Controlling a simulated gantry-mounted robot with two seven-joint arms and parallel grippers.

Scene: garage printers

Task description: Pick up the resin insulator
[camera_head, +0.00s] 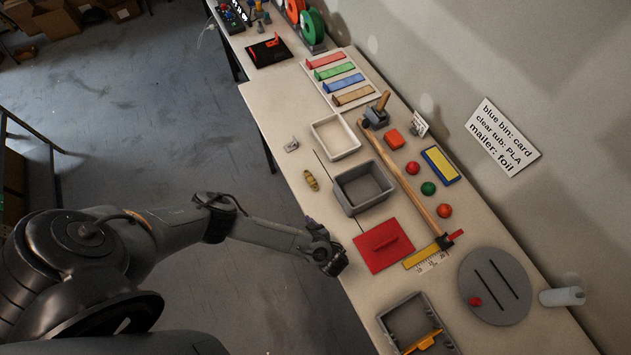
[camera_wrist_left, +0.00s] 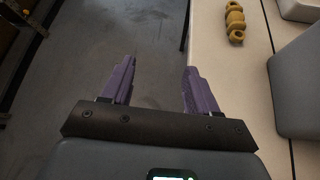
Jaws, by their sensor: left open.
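The resin insulator appears to be the small ribbed yellow-brown piece (camera_head: 311,181) lying on the workbench near its left edge, left of the grey bin. It also shows at the top right of the left wrist view (camera_wrist_left: 235,22). My left gripper (camera_head: 336,262) is over the bench's left edge beside the red plate, apart from the insulator. In the left wrist view its two purple fingers (camera_wrist_left: 158,85) are spread wide with only floor between them. My right gripper is not in view.
A grey bin (camera_head: 344,195) and a white tub (camera_head: 315,130) stand near the insulator. A red plate with a handle (camera_head: 368,255) lies close to my left gripper. A long wooden-handled tool (camera_head: 405,187) crosses the bench. Bare bench surrounds the insulator.

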